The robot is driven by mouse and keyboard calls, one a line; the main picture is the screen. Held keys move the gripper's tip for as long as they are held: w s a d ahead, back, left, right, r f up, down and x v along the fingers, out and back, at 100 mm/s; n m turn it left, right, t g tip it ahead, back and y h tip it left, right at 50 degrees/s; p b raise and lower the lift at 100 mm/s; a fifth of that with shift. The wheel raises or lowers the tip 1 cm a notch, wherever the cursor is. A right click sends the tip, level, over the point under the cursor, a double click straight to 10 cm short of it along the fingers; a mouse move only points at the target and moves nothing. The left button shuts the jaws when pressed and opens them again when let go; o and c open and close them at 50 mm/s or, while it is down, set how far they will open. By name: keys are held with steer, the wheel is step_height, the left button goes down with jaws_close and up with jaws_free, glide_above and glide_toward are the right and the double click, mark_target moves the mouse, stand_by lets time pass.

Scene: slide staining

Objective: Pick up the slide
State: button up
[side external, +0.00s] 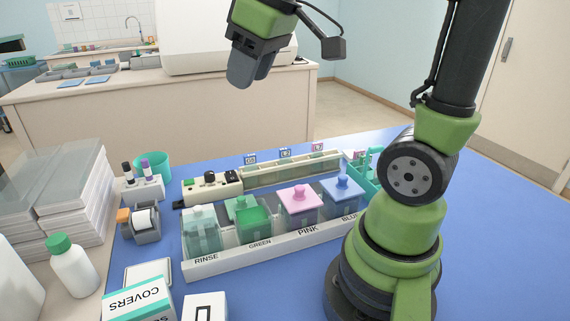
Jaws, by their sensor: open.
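My gripper (247,72) hangs high over the back of the blue table, well above the jars and apart from everything. It is open, with its fingers seen nearly side-on, and nothing shows between them. I cannot make out a single slide in this view. A long, pale rack (290,169) with small picture flags stands behind the jars; whether it holds a slide is too small to tell. A teal carrier with a handle (376,169) stands at its right end, partly hidden by my arm.
A small white control box (212,187) stands behind. Stacked slide trays (62,190), a bottle (72,268) and a covers box (140,301) crowd the left. The table's right is clear.

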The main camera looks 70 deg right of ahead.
steer(key=w+d+f+n+g, duration=0.2)
steer(key=w+d+f+n, duration=0.1)
steer(key=w+d, duration=0.3)
steer(key=n+g, duration=0.3)
steer(key=n, duration=0.3)
glide_above(285, 149)
steer(key=f, duration=1.7)
steer(key=shift+w+f, duration=0.1)
steer(key=shift+w, duration=0.15)
steer(key=shift+s+d+f, duration=0.1)
steer(key=shift+f, duration=1.45)
steer(key=shift+s+f, duration=0.1)
steer(key=shift+f, duration=1.4)
jaws_close()
